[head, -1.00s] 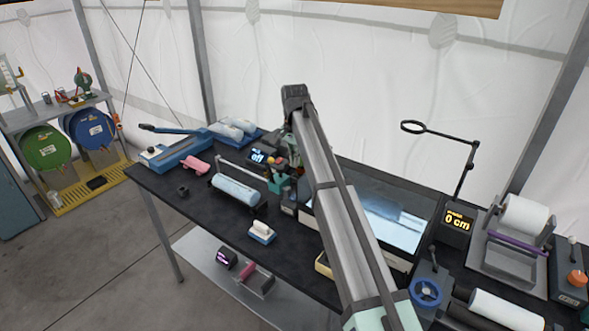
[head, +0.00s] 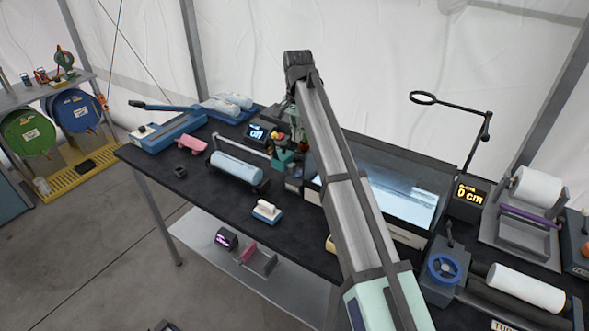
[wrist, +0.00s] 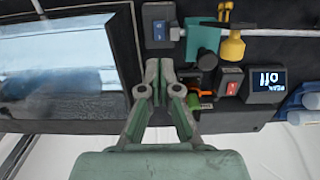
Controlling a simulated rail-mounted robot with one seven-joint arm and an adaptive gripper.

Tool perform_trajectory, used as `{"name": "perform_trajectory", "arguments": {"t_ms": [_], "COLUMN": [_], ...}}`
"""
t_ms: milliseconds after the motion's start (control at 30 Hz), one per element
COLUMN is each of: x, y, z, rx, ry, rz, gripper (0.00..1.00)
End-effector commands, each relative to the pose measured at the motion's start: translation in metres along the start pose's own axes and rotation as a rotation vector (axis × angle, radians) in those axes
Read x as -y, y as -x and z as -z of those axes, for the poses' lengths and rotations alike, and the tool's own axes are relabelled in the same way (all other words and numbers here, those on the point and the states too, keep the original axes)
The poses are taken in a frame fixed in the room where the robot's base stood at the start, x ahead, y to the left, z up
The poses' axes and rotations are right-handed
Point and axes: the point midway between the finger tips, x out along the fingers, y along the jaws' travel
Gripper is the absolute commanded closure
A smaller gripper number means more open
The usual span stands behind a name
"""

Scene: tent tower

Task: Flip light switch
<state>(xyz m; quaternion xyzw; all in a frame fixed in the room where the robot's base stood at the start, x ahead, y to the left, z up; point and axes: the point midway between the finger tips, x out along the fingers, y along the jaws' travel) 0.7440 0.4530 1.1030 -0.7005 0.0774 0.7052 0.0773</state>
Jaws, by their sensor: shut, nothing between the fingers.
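A blue switch (wrist: 159,30) sits on another grey box above my gripper. I cannot tell which one is the light switch. My gripper (wrist: 159,68) is shut and empty, with its fingertips between the light panel (wrist: 60,70) and the red switch, touching neither switch.
A roller (head: 237,167) and a magnifier on a stand (head: 450,107) are on the dark bench.

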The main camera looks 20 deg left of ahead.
Motion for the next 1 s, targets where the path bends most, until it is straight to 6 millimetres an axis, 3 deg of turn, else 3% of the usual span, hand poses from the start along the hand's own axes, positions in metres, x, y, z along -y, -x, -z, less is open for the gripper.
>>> {"name": "perform_trajectory", "arguments": {"t_ms": [267,433,1000], "x": [0.000,0.000,-0.001], "y": [-0.001,-0.013,-0.111], "z": [0.000,0.000,0.000], "rx": [0.000,0.001,0.001], "ry": [0.000,0.000,0.000], "rz": [0.000,-0.001,-0.002], "gripper": [1.00,1.00,1.00]}}
